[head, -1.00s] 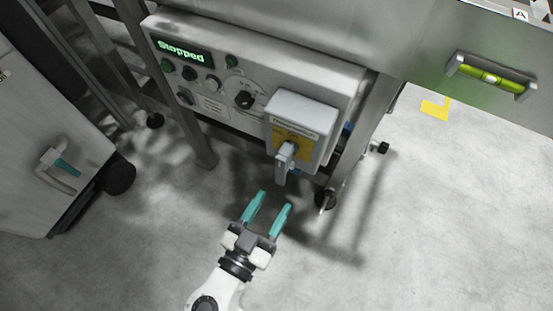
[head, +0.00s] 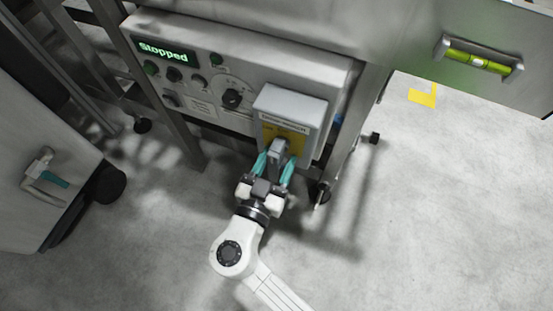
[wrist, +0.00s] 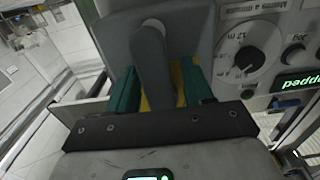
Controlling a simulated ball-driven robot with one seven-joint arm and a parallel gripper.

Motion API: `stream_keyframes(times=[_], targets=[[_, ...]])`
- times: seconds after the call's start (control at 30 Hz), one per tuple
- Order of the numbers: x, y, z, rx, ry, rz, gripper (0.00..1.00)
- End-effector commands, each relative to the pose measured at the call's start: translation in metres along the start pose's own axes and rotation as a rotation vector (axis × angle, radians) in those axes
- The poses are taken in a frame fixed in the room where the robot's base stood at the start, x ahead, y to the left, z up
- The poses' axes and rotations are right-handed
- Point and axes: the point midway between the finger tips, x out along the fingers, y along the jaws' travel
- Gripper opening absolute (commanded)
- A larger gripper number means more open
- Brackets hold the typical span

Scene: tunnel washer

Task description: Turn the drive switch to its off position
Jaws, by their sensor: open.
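The drive switch is a grey lever handle (head: 279,149) on a yellow plate (head: 298,141), on the front of a pale grey box (head: 292,103). The box is at the right end of the control panel. My gripper (head: 276,166) is open, with one teal finger on each side of the lever. In the wrist view the lever (wrist: 154,62) stands between the two fingers of my gripper (wrist: 161,88), with a visible gap on the right. Whether a finger touches it I cannot tell. The lever's lower end is partly hidden by my gripper.
The panel (head: 205,70) has a green display reading "Stopped" (head: 166,52), several knobs and a black dial (head: 232,97). A frame leg (head: 180,135) stands left of my gripper. A grey cabinet (head: 50,150) is at the left. The floor at the right is mostly clear.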

Motion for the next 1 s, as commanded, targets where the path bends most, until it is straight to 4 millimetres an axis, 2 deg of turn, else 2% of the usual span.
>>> stream_keyframes(times=[0.23, 0.73, 1.0], targets=[[0.0003, -0.0001, -0.0001, 0.0, 0.0, 0.0, 0.49], [-0.0001, -0.0001, -0.0001, 0.0, 0.0, 0.0, 0.01], [-0.0002, 0.0, 0.0, 0.0, 0.0, 0.0, 0.0]])
